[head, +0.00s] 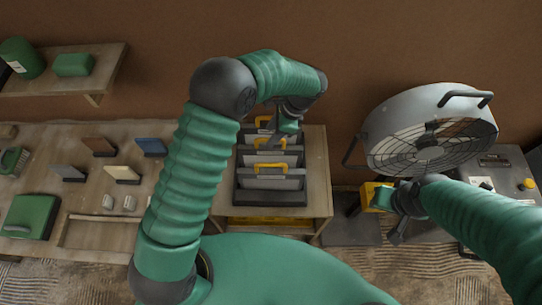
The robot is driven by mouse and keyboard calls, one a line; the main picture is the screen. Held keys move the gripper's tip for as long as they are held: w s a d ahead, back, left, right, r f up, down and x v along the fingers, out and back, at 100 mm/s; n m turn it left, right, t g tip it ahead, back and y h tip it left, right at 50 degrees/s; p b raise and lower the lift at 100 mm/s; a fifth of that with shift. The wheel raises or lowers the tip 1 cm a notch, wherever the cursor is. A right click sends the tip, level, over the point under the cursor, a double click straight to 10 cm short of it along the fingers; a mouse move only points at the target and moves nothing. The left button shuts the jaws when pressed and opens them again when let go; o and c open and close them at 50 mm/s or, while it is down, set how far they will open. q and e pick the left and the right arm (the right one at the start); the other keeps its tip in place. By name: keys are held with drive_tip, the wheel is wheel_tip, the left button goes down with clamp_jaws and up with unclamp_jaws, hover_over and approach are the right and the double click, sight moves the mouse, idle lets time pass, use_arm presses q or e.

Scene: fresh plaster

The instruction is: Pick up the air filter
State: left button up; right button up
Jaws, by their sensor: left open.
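Several upright grey panels with yellow handles, seemingly the air filters, stand in a dark slotted rack (271,199) on a small wooden table. The front panel (284,183) shows most clearly, and another panel (286,159) stands behind it. My left gripper (276,132) is open over the back part of the rack. Its wrist and fingers partly hide the rear panels. I cannot tell whether it touches one.
A large grey drum fan (430,130) stands at the right, with a yellow box (376,195) below it. A workbench (90,235) with small blocks and a green case (30,216) fills the left. A shelf (105,62) hangs above.

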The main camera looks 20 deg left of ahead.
sight(270, 155)
use_arm(q)
drive_tip(key=x, duration=0.2)
drive_tip(key=p+x, duration=0.1)
drive_tip(key=x, duration=0.1)
drive_tip(key=p+x, duration=0.1)
drive_tip(key=x, duration=0.1)
drive_tip(key=shift+s+d+f, duration=0.1)
drive_tip(key=shift+s+d, duration=0.1)
drive_tip(key=shift+d, duration=0.1)
drive_tip(key=shift+f, duration=0.15)
drive_tip(key=shift+d+f, duration=0.1)
drive_tip(key=shift+c, duration=0.2)
use_arm(e)
wheel_tip(270, 155, up, 2)
drive_tip(key=shift+w+r, duration=0.15)
drive_tip(key=shift+r, duration=0.05)
use_arm(q)
drive_tip(key=shift+w, duration=0.2)
drive_tip(key=c, duration=0.5)
drive_tip(key=shift+s, duration=0.15)
clamp_jaws()
use_arm(e)
drive_tip(key=shift+w+a, duration=0.1)
drive_tip(key=shift+a, duration=0.1)
